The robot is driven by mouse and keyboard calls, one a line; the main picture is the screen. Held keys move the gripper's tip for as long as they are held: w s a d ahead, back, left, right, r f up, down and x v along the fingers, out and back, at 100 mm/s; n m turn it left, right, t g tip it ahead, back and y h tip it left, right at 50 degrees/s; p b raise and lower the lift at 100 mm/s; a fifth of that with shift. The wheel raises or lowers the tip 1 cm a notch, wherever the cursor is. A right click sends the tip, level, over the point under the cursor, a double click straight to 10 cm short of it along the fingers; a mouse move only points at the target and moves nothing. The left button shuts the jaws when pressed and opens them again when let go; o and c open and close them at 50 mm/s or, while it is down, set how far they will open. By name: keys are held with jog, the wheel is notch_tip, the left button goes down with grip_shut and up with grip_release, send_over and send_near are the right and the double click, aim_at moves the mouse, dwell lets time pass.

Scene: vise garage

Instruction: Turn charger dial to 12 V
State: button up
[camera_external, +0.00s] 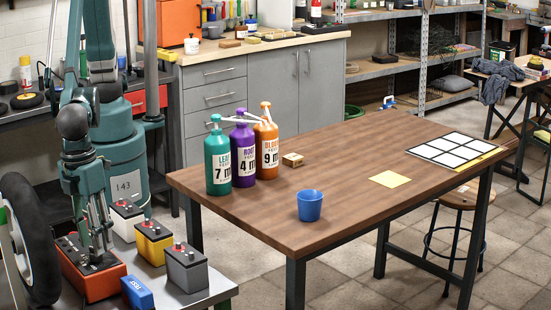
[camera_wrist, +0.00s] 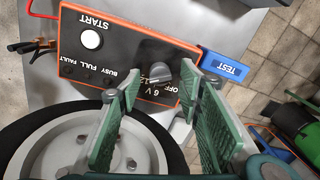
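The charger is an orange box with a dark top panel (camera_wrist: 110,50), and it also shows below my arm in the external view (camera_external: 88,282). Its panel carries a white START button (camera_wrist: 92,39), BUSY, FULL and FAULT labels, and a grey dial (camera_wrist: 161,73). OFF, 6 V and a partly covered "12" are printed around the dial; its exact setting is hard to read. My gripper (camera_wrist: 163,85) has its green fingers spread, one on each side of the dial, with gaps visible. In the external view my gripper (camera_external: 96,258) points down at the charger and hides the dial.
A blue TEST block (camera_wrist: 224,66) sits beside the charger. White (camera_external: 126,222), yellow (camera_external: 154,247) and grey (camera_external: 187,270) batteries stand close by. A black tyre (camera_external: 30,240) is very near my gripper. The wooden table (camera_external: 345,180) is farther right.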

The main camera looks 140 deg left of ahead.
notch_tip(320, 180, up, 10)
jog(key=shift+s, duration=0.3)
jog(key=shift+d+f, duration=0.1)
dwell(0.4)
dwell(0.3)
jog(key=s+a+r+n+t, duration=0.1)
jog(key=s+a+r+n, duration=0.2)
jog(key=a, duration=0.4)
jog(key=s+a+r+n+t+h, duration=0.1)
jog(key=s+a+r, duration=0.2)
jog(key=a+r, duration=0.35)
jog(key=s+a+r+n+t, duration=0.1)
jog(key=s+a+r+n, duration=0.2)
jog(key=a, duration=0.5)
jog(key=s+a+n+t, duration=0.3)
jog(key=s+a+n, duration=0.4)
jog(key=s+a, duration=0.9)
jog(key=shift+s+a+r+t+y, duration=0.15)
jog(key=shift+s+t+y, duration=0.15)
jog(key=shift+s+y, duration=0.1)
